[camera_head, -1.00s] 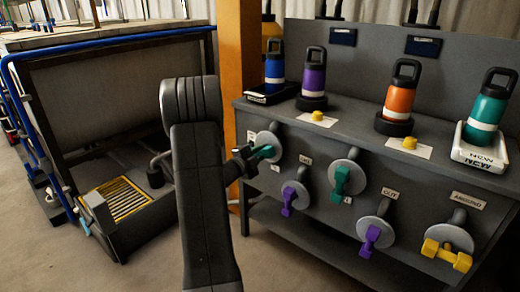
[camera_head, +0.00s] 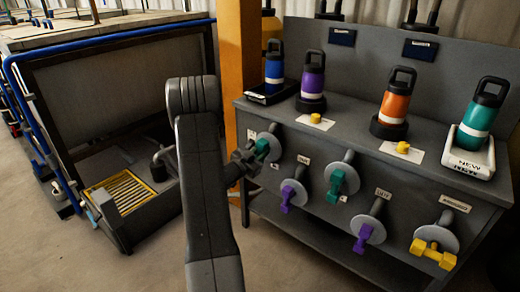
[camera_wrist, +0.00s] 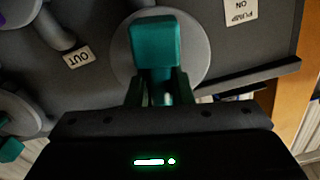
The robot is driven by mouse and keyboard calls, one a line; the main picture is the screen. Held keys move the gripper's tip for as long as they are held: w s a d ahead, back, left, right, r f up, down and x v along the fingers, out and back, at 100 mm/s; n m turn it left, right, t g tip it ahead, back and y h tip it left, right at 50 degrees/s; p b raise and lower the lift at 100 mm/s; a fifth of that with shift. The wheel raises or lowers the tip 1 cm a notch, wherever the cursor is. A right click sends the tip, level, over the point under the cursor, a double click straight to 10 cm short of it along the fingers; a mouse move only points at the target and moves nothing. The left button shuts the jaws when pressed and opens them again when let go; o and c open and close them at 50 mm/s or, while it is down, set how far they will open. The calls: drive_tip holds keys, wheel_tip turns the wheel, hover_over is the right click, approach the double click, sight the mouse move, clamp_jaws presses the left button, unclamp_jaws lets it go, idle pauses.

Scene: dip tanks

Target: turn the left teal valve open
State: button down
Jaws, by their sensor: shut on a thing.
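The left teal valve (camera_head: 262,148) is the upper-left handle on the front of the dark grey bench, on a round grey disc. My gripper (camera_head: 249,157) reaches it from the left and is shut on it. In the wrist view the teal handle (camera_wrist: 154,42) stands upright in the picture in front of its disc, with its stem between the fingers of my gripper (camera_wrist: 158,88). A second teal valve (camera_head: 336,184) hangs to its right, apart from my gripper.
Purple valves (camera_head: 287,198) and a yellow valve (camera_head: 434,255) are on the same panel. Bottles, such as the orange one (camera_head: 397,95), stand on the bench top (camera_head: 350,140). An orange post (camera_head: 240,60) is close behind my arm. An open tank (camera_head: 110,110) stands left.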

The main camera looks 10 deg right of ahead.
drive_tip(key=shift+n+p, duration=0.65)
drive_tip(key=shift+n, duration=0.65)
drive_tip(key=c, duration=1.3)
unclamp_jaws()
drive_tip(key=p+v, duration=0.1)
drive_tip(key=v, duration=1.3)
drive_tip(key=shift+d, duration=0.1)
